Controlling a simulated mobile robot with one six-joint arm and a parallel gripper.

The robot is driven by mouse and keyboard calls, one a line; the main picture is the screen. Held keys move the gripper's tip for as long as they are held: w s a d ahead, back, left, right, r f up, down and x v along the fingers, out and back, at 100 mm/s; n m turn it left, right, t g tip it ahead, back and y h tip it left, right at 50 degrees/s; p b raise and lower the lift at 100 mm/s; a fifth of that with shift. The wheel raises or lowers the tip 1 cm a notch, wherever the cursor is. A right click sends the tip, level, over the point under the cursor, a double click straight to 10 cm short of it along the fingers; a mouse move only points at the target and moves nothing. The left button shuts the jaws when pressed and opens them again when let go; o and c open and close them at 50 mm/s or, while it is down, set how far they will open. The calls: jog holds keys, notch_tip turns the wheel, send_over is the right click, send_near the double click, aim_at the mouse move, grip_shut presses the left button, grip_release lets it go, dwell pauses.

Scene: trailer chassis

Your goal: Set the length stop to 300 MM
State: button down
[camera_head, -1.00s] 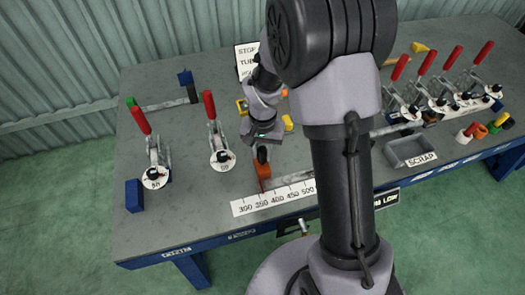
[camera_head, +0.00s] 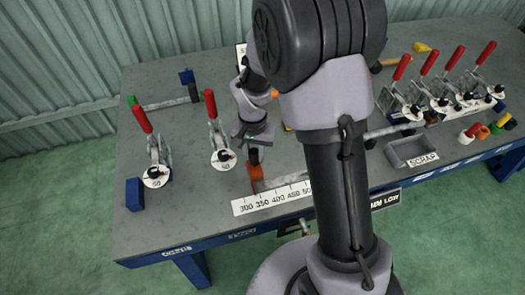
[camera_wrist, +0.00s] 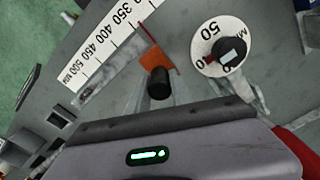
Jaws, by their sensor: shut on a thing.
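The length stop (camera_head: 255,171) is an orange block with a black knob and a thin red pointer. It stands on a rail behind the white scale (camera_head: 272,199), which is marked 300 at its left end and then 350, 400, 450, 500. In the wrist view the stop (camera_wrist: 162,62) has its red pointer by the 350 end of the scale (camera_wrist: 108,38). The pointer seems to lie between 300 and 350; the exact reading is unclear. My gripper (camera_head: 254,153) is above the stop, shut on its black knob. The fingertips are partly hidden.
A toggle clamp with a red handle and round white dial (camera_head: 222,159) stands just left of the stop. Another clamp (camera_head: 155,175) and a blue block (camera_head: 134,195) are farther left. A grey scrap tray (camera_head: 411,150) and several clamps are at the right.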

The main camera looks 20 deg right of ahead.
jog(key=shift+a, duration=0.4)
jog(key=c, duration=1.1)
grip_release()
jog(key=shift+d, duration=0.1)
notch_tip(320, 180, up, 18)
jog(key=p, duration=0.6)
jog(key=shift+f, duration=0.25)
